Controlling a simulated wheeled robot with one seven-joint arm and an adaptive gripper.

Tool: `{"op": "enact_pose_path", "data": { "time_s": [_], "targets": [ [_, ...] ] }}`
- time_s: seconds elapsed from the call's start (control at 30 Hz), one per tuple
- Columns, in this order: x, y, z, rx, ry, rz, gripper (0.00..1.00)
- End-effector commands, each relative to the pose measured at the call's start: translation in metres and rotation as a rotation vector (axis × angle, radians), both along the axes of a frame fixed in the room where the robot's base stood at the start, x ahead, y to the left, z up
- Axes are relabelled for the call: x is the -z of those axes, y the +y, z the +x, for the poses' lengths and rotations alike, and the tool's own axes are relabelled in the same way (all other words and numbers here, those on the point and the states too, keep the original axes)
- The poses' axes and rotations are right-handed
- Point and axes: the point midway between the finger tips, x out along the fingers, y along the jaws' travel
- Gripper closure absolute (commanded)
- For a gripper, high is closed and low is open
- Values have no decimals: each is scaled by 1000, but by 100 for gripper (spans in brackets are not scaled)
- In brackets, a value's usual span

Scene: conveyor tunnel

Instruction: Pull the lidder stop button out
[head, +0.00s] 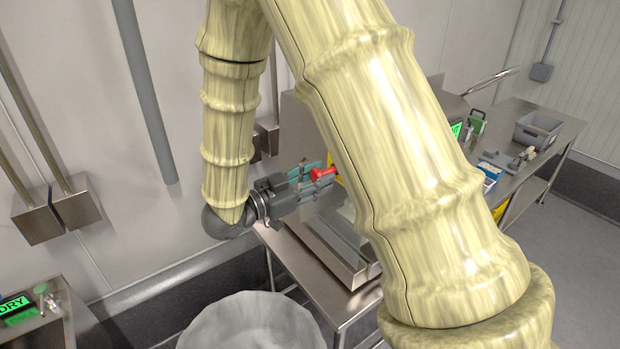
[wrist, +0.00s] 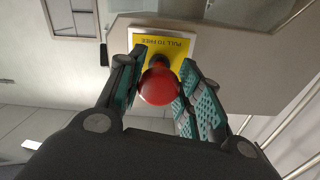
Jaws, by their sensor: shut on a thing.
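The red stop button (wrist: 160,86) sits between my gripper's two fingers in the wrist view. Behind it is a yellow plate (wrist: 178,44) with the lettering "PULL TO FREE", upside down in this view. In the head view the red button (head: 321,174) shows at the tip of my gripper (head: 318,172), in front of the machine, with a bit of yellow behind it. My gripper (wrist: 160,90) is shut on the button's head, one green-padded finger on each side. My arm hides much of the machine in the head view.
A steel table (head: 300,262) stands under the machine. A large grey bin (head: 250,325) is on the floor in front. A steel bench with a grey crate (head: 538,130) is at the right. Steel boxes and pipes (head: 58,210) run along the left wall.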

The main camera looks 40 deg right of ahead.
Motion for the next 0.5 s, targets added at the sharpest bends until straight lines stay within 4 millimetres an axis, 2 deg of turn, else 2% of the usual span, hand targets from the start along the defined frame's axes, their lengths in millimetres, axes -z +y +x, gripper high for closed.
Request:
{"op": "enact_pose_path", "data": {
  "time_s": [0.07, 0.1, 0.2, 0.23, 0.5],
  "targets": [
    [1, 1, 0, -1, 1, 2, 100],
    [1, 2, 0, -1, 1, 2, 63],
    [1, 1, 0, -1, 1, 2, 45],
    [1, 1, 0, -1, 1, 2, 42],
    [1, 0, -1, 1, 1, 1, 42]
  ]
}}
